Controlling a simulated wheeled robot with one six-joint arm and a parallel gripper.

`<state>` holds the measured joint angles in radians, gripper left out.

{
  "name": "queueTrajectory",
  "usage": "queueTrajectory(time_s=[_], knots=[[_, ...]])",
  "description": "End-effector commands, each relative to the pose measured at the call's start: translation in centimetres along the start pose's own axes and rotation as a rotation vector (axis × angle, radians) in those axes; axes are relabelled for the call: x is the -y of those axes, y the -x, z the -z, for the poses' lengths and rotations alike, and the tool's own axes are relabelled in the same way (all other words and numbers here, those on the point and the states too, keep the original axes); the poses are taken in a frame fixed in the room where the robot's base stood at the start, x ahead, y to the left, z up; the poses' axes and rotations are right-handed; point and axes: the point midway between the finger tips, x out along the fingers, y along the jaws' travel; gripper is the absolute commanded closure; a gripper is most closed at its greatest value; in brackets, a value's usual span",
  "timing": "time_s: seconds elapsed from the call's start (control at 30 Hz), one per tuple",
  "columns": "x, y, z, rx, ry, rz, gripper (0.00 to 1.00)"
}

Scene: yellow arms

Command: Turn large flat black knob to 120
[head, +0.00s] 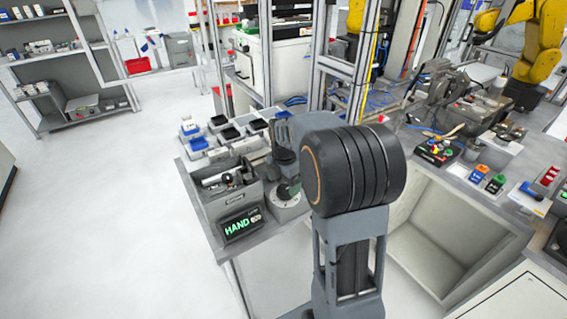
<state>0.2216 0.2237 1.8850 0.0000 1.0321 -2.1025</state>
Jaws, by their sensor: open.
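A round dark knob (285,191) sits on a pale round dial on top of a grey box (284,208), near the front edge of the bench. The knob is small in the picture, and its markings and pointer cannot be read. My gripper (286,174) is just above the knob, pointing down. It is open, with its fingers small, dark and partly hidden by my own arm. I cannot tell whether the fingers touch the knob or stand around it.
Several switches and small boxes (232,134) fill the bench behind. Yellow robot arms (540,45) stand at the right. The floor (110,210) at left is clear.

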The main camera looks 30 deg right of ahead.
Motion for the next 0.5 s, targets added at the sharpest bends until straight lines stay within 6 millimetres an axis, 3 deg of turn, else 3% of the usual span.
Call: queueTrajectory(time_s=[0.2,0.5], knots=[[0.0,4.7,0.0,0.002,0.000,-0.004,0.16],[0.0,9.0,0.0,0.001,0.000,-0.002,0.16]])
